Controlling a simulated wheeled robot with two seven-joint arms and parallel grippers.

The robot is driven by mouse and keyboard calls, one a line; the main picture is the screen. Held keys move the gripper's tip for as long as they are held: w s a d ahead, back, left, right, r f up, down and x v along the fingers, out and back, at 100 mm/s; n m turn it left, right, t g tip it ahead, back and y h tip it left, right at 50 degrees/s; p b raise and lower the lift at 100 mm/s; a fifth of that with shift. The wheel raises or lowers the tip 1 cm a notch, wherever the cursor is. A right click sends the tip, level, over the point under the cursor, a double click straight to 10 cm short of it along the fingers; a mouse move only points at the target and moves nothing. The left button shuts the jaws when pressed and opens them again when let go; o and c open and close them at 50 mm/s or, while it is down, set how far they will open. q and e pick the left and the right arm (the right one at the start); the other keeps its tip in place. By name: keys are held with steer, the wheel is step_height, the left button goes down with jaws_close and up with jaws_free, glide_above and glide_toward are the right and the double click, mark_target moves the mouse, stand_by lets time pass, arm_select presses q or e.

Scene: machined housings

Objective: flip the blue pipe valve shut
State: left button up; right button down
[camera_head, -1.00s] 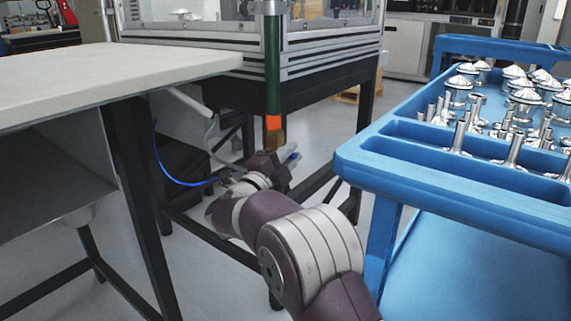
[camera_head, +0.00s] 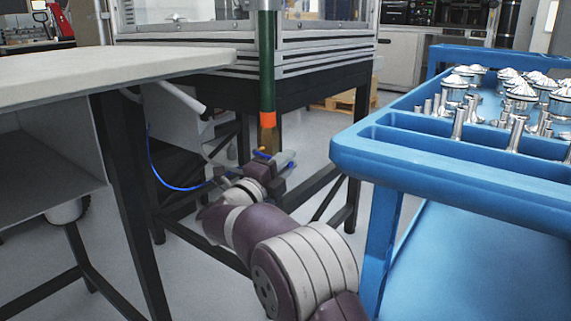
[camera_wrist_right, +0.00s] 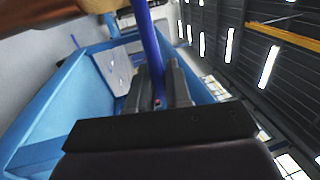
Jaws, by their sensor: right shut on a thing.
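A green vertical pipe (camera_head: 267,62) with an orange band and a brass lower end (camera_head: 268,142) hangs down by the machine frame in the head view. My right gripper (camera_head: 280,160) is at the brass end, low under the machine. In the right wrist view the blue valve handle (camera_wrist_right: 147,40) runs between the two fingers of my right gripper (camera_wrist_right: 159,78), which is shut on it. The handle's far end leads up towards a brown, brass-like part at the top left. In the head view the gripper mostly hides the handle. My left gripper is out of view.
A blue cart (camera_head: 450,168) with several shiny metal parts stands at the right. A pale worktop (camera_head: 110,62) on dark legs stands at the left. The machine's dark frame legs (camera_head: 354,180) stand behind my right arm. A blue hose (camera_head: 165,183) hangs left of the gripper.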

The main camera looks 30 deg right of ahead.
steer(key=shift+f, duration=0.2)
steer(key=c, duration=1.2)
jaws_free()
steer(key=shift+c, duration=0.2)
steer(key=shift+r, duration=0.1)
steer(key=p+v, duration=0.5)
steer(key=v, duration=0.7)
steer(key=shift+s+a, duration=0.2)
steer(key=shift+a, duration=0.1)
